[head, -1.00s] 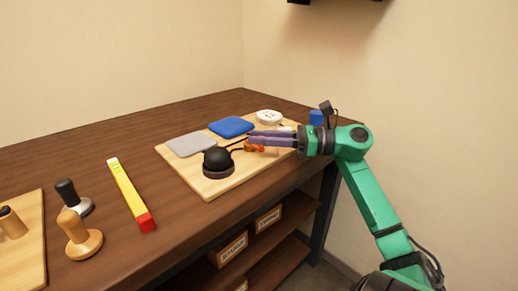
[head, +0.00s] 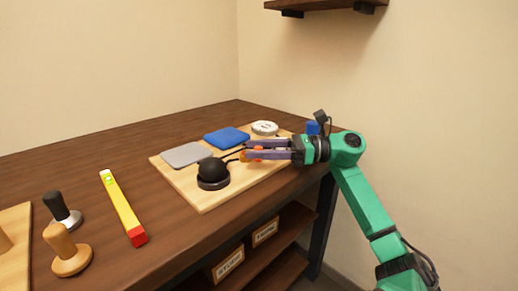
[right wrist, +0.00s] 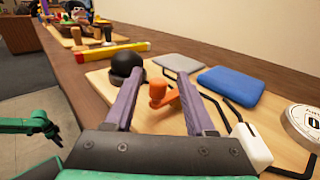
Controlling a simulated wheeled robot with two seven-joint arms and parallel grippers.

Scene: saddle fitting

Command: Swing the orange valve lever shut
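The orange valve lever (head: 247,156) is on the light wooden board, just behind the black dome in the head view. In the right wrist view the orange lever (right wrist: 158,94) has an upright knob and stands between my two purple fingers. My right gripper (head: 246,152) is open, its fingers on either side of the lever with gaps visible in the right wrist view (right wrist: 160,92). I cannot tell whether either finger touches it. The valve body under the lever is largely hidden.
On the board (head: 205,200) are a black dome (head: 213,170), a grey pad (head: 186,154), a blue pad (head: 227,138) and a white round gauge (head: 265,128). Clear table lies between level and board.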

